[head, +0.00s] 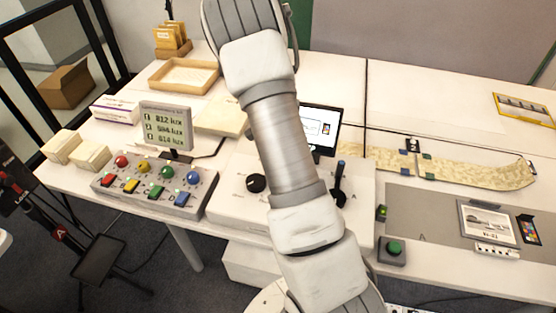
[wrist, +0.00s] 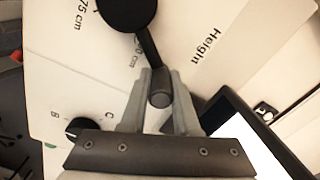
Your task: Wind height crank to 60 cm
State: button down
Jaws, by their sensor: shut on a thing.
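The height crank (wrist: 124,10) shows in the wrist view as a black round hub with an arm running down to a dark handle (wrist: 160,90). My gripper (wrist: 160,92) is shut on that handle, one finger on each side. The panel (wrist: 200,25) carries the word "Height" to the right of the crank and a "75 cm" mark to its upper left. Another mark ending in "0 cm" lies beside the crank arm, its first digit hidden. In the head view my arm covers the crank and my gripper.
A screen (head: 320,126) stands behind. A button box (head: 155,186) is to the left; a green-button box (head: 392,250) is to the right.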

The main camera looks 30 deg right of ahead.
dwell(0.5)
jog(key=c, duration=0.7)
grip_release()
jog(key=shift+r, duration=0.1)
notch_tip(320, 180, up, 17)
jog(key=shift+r+p, duration=0.15)
jog(key=shift+p, duration=0.95)
jog(key=shift+a, duration=0.1)
